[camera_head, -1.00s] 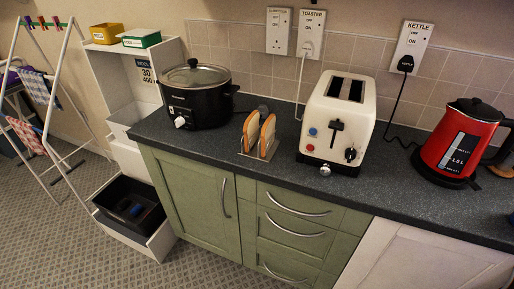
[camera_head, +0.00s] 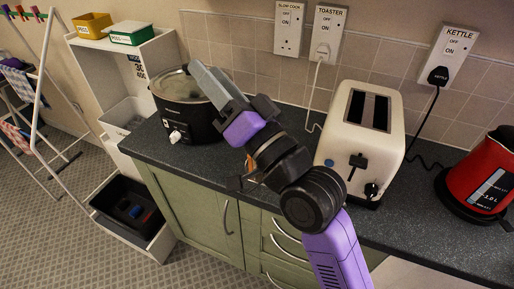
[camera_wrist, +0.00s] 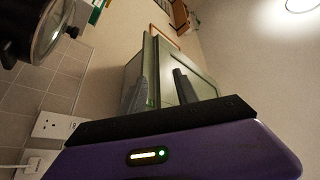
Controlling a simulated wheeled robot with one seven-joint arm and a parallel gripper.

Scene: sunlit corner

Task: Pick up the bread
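My gripper (camera_head: 222,90) reaches up and left over the counter, in front of the slow cooker. In the wrist view, its two fingers (camera_wrist: 162,92) stand apart with nothing between them. The bread and its rack are almost wholly hidden behind my arm in the head view. A small orange-brown sliver at the left side of my wrist may be part of the bread. The bread does not show in the wrist view.
The black slow cooker (camera_head: 184,118) is left on the dark counter (camera_head: 150,146). The white toaster (camera_head: 333,146) stands right of my arm, and the red kettle (camera_head: 474,178) is far right. Wall sockets with cords are behind. A white shelf unit (camera_head: 163,66) stands left.

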